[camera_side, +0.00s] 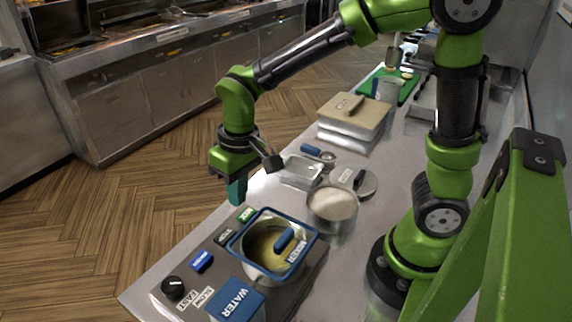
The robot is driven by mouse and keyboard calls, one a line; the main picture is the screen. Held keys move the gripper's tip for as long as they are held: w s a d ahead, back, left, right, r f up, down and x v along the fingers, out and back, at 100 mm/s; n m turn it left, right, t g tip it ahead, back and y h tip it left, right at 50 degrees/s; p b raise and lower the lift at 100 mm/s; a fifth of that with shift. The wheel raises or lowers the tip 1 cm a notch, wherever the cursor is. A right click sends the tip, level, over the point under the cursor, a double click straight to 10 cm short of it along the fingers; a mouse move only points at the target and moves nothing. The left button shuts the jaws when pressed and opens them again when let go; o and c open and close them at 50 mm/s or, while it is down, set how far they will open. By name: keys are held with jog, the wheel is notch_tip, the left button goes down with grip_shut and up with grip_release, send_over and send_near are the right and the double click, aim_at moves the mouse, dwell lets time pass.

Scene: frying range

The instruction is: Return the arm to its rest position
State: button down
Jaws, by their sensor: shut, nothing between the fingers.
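My gripper (237,192) hangs from the green arm, pointing down above the left edge of the steel counter (150,285). Its teal fingers are together with nothing between them. It is up and to the left of the mixer (270,250), a square blue-rimmed pot with yellowish contents and a blue handle across it. The fingertips look close to the mixer's control panel, but the exact height is hard to tell.
A blue water box (236,303), a black knob (173,288) and small labelled switches surround the mixer. A pot of white powder (333,204), a clear tray (301,171) and stacked boxes (352,118) stand behind. Wooden floor is open at left.

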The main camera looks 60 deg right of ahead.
jog(key=s+d+r+m+t+y, duration=0.1)
jog(key=s+d+r+m+t, duration=0.2)
jog(key=s+d+r+t, duration=0.3)
jog(key=shift+s+d+r+m, duration=0.3)
jog(key=shift+s+d+r, duration=1.3)
jog(key=shift+r, duration=0.5)
